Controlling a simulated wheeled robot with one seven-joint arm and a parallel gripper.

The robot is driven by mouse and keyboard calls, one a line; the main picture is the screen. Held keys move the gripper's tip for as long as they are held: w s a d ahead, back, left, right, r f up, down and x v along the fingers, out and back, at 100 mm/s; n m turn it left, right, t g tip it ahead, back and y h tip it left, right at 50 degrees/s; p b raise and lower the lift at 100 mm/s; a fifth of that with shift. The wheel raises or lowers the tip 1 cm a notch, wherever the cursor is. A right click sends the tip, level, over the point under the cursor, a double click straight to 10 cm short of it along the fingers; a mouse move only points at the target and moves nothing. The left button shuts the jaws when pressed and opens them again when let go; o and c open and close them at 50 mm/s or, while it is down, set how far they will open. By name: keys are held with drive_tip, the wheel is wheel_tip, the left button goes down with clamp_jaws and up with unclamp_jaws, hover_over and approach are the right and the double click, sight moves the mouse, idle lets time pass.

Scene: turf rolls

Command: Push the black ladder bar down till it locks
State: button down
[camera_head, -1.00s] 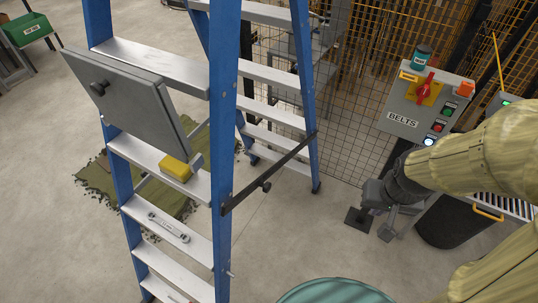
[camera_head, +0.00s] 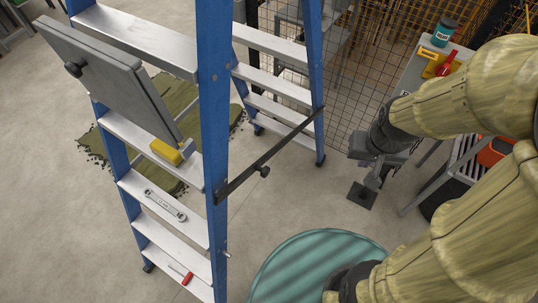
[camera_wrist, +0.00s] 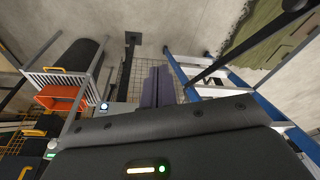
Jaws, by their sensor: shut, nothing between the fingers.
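The black ladder bar (camera_head: 290,139) spans from the front blue rail to the rear blue rail of the stepladder (camera_head: 213,120). It looks nearly straight, with a small black knob (camera_head: 264,171) near its middle. In the wrist view the bar (camera_wrist: 252,43) crosses the upper right. My gripper (camera_head: 372,178) is shut and empty, to the right of the bar and clear of it. Its fingers (camera_wrist: 155,85) show in the middle of the wrist view. Whether the bar is locked cannot be told.
A teal round top (camera_head: 315,262) stands in front, below my arm. A grey panel (camera_head: 110,75), a yellow object (camera_head: 166,151), a wrench (camera_head: 166,205) and a red-handled tool (camera_head: 182,275) are on the ladder. Mesh fencing (camera_head: 350,90) stands behind. Floor between bar and gripper is clear.

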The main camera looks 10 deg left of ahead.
sight(266, 167)
drive_tip(key=w+a+r+m+g+y+p, duration=0.1)
drive_tip(key=w+a+r+m+g, duration=0.1)
drive_tip(key=a+m, duration=0.8)
drive_tip(key=w+a+r+m+g+y+p, duration=0.1)
drive_tip(key=w+a+m+g, duration=0.4)
drive_tip(key=a+m, duration=0.5)
drive_tip(key=shift+w+a+r+m, duration=0.15)
drive_tip(key=shift+r+m, duration=0.65)
drive_tip(key=shift+m, duration=0.4)
drive_tip(key=p+x, duration=0.2)
drive_tip(key=x, duration=0.5)
drive_tip(key=p+x, duration=0.2)
drive_tip(key=x, duration=0.5)
drive_tip(key=shift+s+r+p, duration=0.1)
drive_tip(key=shift+s+p, duration=0.15)
drive_tip(key=shift+p, duration=0.1)
